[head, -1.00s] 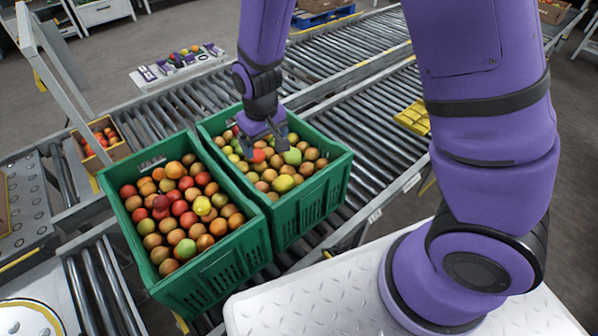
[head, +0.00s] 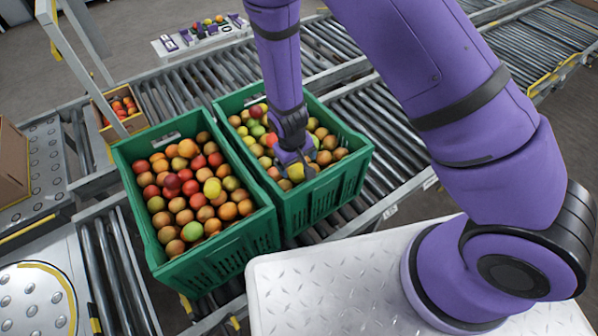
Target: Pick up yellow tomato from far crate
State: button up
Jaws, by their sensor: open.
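Two green crates full of mixed tomatoes stand side by side. My gripper (head: 297,168) points down into the right-hand crate (head: 345,185), low over its near part. Its jaws are open. A yellow tomato (head: 296,173) shows between and just under the fingers, partly covered by them; I cannot tell whether they touch it. Red, orange, brown and green tomatoes lie close around it. The left-hand crate (head: 215,262) also holds a yellow tomato (head: 212,187) among red, orange and brown ones.
The crates stand close together on a roller conveyor (head: 190,95). A small cardboard box (head: 108,128) of red tomatoes is behind the left crate. A white tray (head: 205,38) with small items lies farther back. A brown carton (head: 12,165) is at the left edge.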

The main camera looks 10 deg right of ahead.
aim_at(298, 169)
jog(key=shift+s+d+f, duration=0.1)
jog(key=shift+d+f, duration=0.1)
jog(key=shift+f, duration=1.2)
jog(key=shift+s+d+f, duration=0.1)
jog(key=shift+d+f, duration=0.1)
jog(key=shift+f, duration=1.15)
jog(key=c, duration=0.8)
